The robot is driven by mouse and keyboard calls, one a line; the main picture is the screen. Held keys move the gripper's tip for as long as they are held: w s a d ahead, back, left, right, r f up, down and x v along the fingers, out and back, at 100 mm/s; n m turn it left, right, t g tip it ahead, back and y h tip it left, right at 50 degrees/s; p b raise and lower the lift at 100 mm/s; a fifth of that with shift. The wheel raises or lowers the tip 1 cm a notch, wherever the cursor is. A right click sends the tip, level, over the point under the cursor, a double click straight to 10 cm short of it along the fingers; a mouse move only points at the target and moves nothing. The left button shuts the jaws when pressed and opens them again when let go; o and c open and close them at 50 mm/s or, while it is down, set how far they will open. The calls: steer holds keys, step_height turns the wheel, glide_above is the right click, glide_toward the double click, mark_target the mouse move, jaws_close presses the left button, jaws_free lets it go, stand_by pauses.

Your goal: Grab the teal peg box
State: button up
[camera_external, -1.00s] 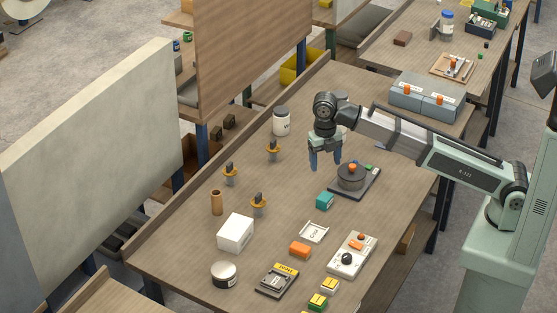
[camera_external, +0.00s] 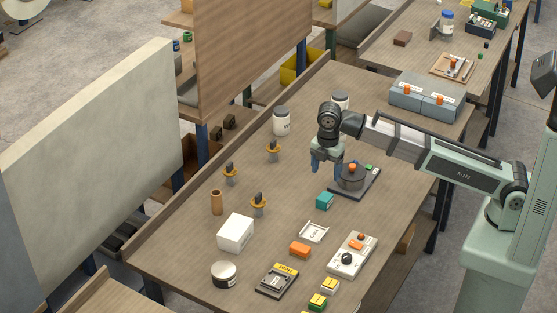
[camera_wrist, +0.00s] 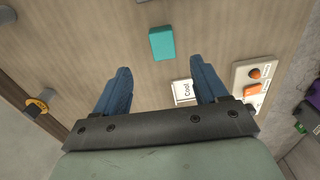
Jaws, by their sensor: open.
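The teal peg box (camera_external: 325,201) is a small teal block lying on the wooden workbench, left of and in front of the dark round device (camera_external: 352,178). In the wrist view the teal peg box (camera_wrist: 161,43) sits ahead of the fingertips, roughly centred between them and apart from both. My gripper (camera_external: 327,168) hangs above the bench, behind the box, with its blue fingers pointing down.
A white card holder (camera_wrist: 184,91) lies near the right finger, and a panel with orange parts (camera_external: 352,255) is beyond it. An orange block (camera_external: 300,249) and a white box (camera_external: 235,232) stand nearer the front. Orange-collared pegs (camera_external: 258,204) stand to the left. Bare bench surrounds the teal box.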

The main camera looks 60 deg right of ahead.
glide_above(325, 196)
steer(key=f, duration=0.5)
steer(key=shift+w+d+f, duration=0.1)
steer(key=shift+d+f, duration=0.1)
steer(key=shift+f, duration=0.2)
steer(key=shift+a+f, duration=0.15)
steer(key=shift+f, duration=1.15)
steer(key=shift+a+f, duration=0.15)
steer(key=shift+f, duration=1.1)
steer(key=c, duration=1.1)
steer(key=shift+r, duration=0.15)
